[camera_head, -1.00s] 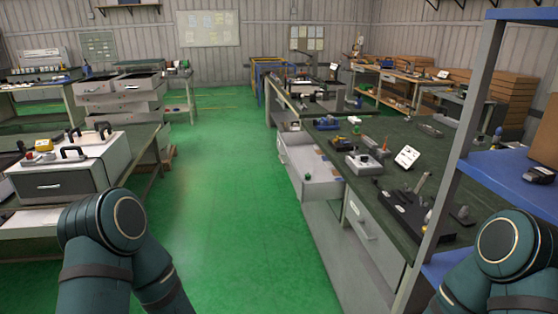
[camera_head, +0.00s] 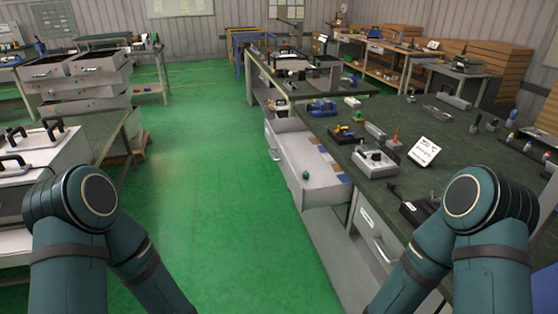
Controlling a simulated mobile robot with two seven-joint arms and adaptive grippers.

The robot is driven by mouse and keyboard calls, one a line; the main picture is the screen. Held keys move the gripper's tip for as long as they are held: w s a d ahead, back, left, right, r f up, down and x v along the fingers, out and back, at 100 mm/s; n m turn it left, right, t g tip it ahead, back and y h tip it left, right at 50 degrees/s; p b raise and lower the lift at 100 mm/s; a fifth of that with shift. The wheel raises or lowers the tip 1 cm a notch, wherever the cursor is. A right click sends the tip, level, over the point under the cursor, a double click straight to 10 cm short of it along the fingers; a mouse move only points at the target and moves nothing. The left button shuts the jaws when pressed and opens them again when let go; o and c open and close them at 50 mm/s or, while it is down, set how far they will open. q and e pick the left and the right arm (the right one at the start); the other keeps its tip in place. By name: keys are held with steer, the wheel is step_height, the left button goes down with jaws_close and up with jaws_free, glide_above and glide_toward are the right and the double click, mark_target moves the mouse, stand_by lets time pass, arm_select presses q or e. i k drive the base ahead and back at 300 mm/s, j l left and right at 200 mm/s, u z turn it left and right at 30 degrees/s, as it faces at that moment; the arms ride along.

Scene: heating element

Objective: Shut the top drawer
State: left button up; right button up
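An open drawer (camera_head: 285,152) sticks out to the left from under the green-topped workbench (camera_head: 407,179) on the right. It is grey-white, with small coloured items inside and a handle on its left front face. A closed drawer front (camera_head: 372,235) with a handle shows nearer to me under the same bench. My two teal arms show at the lower left and lower right. Both grippers are out of the picture, and neither arm touches the open drawer.
Green floor (camera_head: 205,200) lies clear between the benches. On the left stand a cabinet of open drawers (camera_head: 85,85) and a bench with black-handled boxes (camera_head: 40,150). Tools and a grey device (camera_head: 376,162) lie on the right workbench. Wooden crates are stacked far right.

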mark_target(295, 149)
steer(key=i+j+z, duration=0.15)
steer(key=i+j, duration=0.45)
steer(key=i, duration=0.15)
steer(key=i+j+z, duration=0.2)
steer(key=i+j, duration=0.5)
steer(key=i+j+z, duration=0.15)
steer(key=i+j, duration=0.5)
steer(key=j, duration=0.2)
steer(key=i+j+z, duration=0.1)
steer(key=i, duration=0.35)
steer(key=i+j+z, duration=0.1)
steer(key=i, duration=0.4)
steer(key=j, duration=0.1)
